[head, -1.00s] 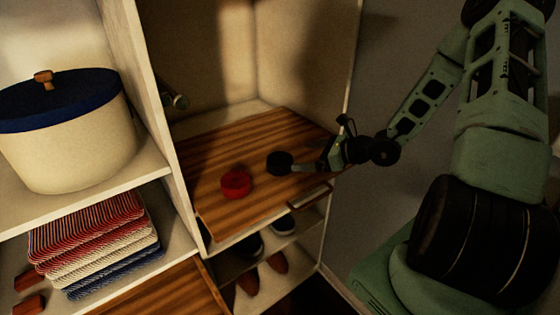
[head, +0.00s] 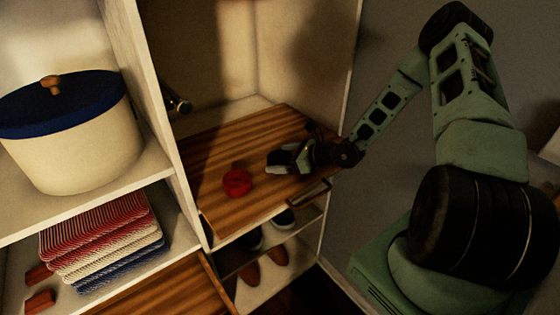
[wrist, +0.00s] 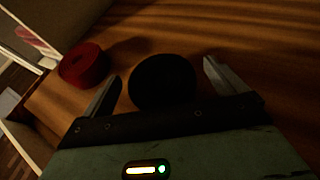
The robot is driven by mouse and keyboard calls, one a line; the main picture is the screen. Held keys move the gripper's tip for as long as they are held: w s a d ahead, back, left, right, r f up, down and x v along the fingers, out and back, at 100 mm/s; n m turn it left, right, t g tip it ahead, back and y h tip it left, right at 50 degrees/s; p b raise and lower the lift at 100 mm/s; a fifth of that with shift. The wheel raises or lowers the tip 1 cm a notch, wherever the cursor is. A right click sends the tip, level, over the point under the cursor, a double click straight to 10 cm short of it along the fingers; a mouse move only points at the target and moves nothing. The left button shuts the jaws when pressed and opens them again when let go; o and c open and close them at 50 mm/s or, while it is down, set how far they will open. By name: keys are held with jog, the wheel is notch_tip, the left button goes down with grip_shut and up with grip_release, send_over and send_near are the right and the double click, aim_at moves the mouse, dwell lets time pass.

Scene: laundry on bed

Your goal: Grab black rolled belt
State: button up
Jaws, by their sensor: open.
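The black rolled belt (wrist: 163,80) lies on the wooden shelf board, and in the wrist view it sits between the two fingers of my gripper (wrist: 160,88). The fingers are open, one on each side of it, with a gap visible on the right. In the head view my gripper (head: 280,160) is low over the board and mostly hides the black belt. A red rolled belt (head: 237,182) lies just left of my gripper; it also shows in the wrist view (wrist: 84,64).
The wooden board (head: 215,215) has a handle (head: 303,194) at its front edge. A white divider (head: 150,120) stands to the left. Beyond it are a cream pot (head: 75,140) and folded striped cloths (head: 100,240). Shoes (head: 262,262) sit below. The back of the board is clear.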

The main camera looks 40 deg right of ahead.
jog(key=c, duration=1.1)
jog(key=shift+r, duration=0.1)
jog(key=shift+c, duration=0.2)
